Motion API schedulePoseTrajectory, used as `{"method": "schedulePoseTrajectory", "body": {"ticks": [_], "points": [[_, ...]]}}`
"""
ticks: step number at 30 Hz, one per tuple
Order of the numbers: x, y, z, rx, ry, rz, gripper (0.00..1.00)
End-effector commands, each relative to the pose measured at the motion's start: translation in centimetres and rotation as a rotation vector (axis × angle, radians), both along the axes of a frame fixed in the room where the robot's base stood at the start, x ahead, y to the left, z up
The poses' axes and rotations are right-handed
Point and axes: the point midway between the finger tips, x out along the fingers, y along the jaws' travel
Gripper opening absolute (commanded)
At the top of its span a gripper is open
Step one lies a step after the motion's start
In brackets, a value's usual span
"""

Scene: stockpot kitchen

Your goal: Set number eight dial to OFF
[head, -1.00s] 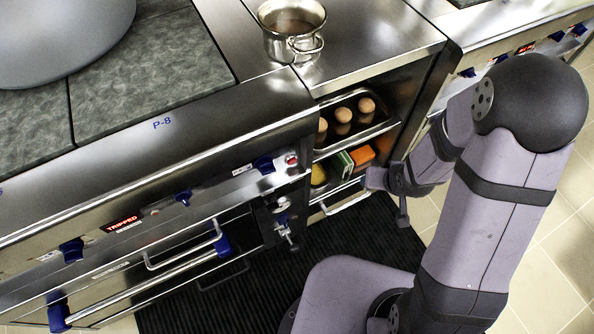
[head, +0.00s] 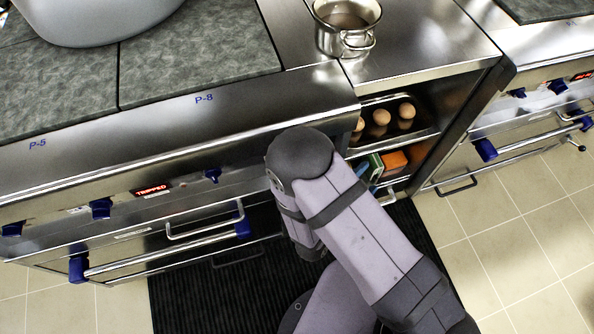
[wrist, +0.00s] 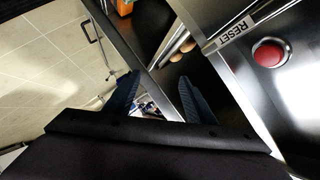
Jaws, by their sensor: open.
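The panel right of the nearest dial is hidden behind my arm. My gripper (wrist: 157,95) is open and empty in the wrist view, with two blue-grey fingers apart. In the head view my arm hides it. No dial shows clearly between the fingers.
A red button (wrist: 268,53) labelled RESET is close at right in the wrist view. A lit TRIPPED sign (head: 151,190) is on the panel. Oven handles (head: 160,254) jut out below. Eggs (head: 381,117) and an orange box (head: 394,161) sit on open shelves at right.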

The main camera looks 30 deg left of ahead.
Motion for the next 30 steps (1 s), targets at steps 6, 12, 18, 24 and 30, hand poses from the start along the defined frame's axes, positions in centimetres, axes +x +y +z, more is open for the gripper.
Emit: {"method": "schedulePoseTrajectory", "body": {"ticks": [6, 12, 18, 24, 30], "points": [[-5.3, 5.7, 2.9, 0.103, -0.325, 0.18, 0.5], [-10.7, 10.7, 4.6, 0.151, -0.452, 0.377, 0.5], [-14.4, 12.9, 6.0, 0.186, -0.526, 0.488, 0.5], [-15.5, 13.3, 6.6, 0.197, -0.548, 0.517, 0.5], [-15.0, 13.5, 6.8, 0.196, -0.547, 0.515, 0.5]]}}
